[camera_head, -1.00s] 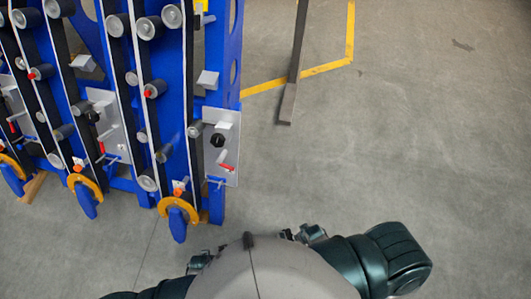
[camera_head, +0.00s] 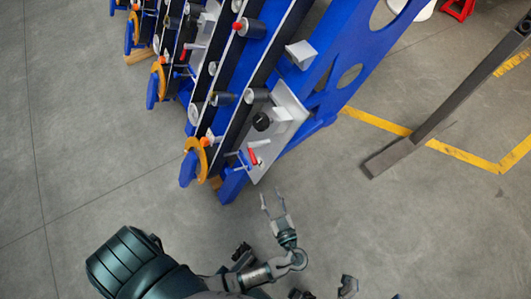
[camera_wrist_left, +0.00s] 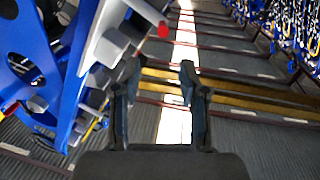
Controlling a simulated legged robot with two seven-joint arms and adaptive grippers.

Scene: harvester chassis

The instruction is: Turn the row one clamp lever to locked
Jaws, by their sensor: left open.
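A short lever with a red grip (camera_head: 252,157) sits low on the light grey plate (camera_head: 283,120) at the near end of the blue chassis. A red tip (camera_wrist_left: 163,30) shows at the top of the left wrist view. I cannot tell whether this is the row one clamp lever. My left gripper (camera_head: 272,196) is open and empty, a little below and right of the lever and apart from it. Its two fingers (camera_wrist_left: 158,75) point ahead in the left wrist view, with floor between them.
The blue chassis (camera_head: 345,60) carries several rows of rollers and orange-rimmed blue parts (camera_head: 195,160). A black knob (camera_head: 261,121) is just above the lever. The floor (camera_head: 400,235) right of my gripper is clear.

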